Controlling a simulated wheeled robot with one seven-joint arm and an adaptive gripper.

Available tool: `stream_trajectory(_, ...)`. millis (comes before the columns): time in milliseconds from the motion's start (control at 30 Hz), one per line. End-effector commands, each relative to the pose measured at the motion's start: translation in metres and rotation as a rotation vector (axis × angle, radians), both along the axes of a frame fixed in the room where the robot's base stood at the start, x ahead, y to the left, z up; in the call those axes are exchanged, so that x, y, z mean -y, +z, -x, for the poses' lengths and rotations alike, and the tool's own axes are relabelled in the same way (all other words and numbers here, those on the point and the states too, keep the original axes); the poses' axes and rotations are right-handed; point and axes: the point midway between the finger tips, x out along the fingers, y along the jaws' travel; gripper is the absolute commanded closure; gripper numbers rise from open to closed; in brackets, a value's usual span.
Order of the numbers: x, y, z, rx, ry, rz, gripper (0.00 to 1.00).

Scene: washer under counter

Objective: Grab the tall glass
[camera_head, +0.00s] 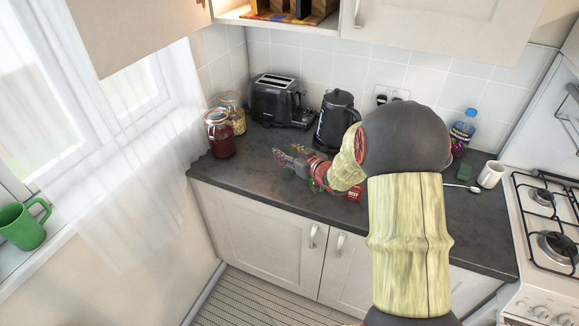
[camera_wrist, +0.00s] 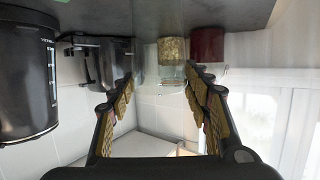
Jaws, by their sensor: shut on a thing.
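My gripper (camera_head: 292,163) is at the left part of the dark counter, in front of the toaster. In the wrist view its two fingers (camera_wrist: 160,80) stand apart, one on each side of a faint, clear, see-through shape. I take this shape to be the tall glass (camera_wrist: 148,70), held between the fingers. Its outline is hard to make out against the tiles. In the head view the glass does not show clearly, and I cannot tell whether its base touches the counter.
A black toaster (camera_head: 276,100) and black kettle (camera_head: 335,122) stand behind my gripper. A red-filled jar (camera_head: 220,138) and a grain jar (camera_head: 236,113) stand at left. A blue-capped bottle (camera_head: 463,128), white mug (camera_head: 490,174) and stove (camera_head: 545,220) are at right.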

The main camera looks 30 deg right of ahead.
Motion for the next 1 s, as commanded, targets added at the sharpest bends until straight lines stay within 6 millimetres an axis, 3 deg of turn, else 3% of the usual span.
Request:
stream_trajectory(567, 0.000, 0.000, 0.000, 0.000, 0.000, 0.000, 0.99)
stream_trajectory(867, 0.000, 0.003, 0.000, 0.002, 0.000, 0.001, 0.99)
stream_trajectory(1000, 0.000, 0.014, 0.000, 0.003, 0.001, 0.002, 0.99)
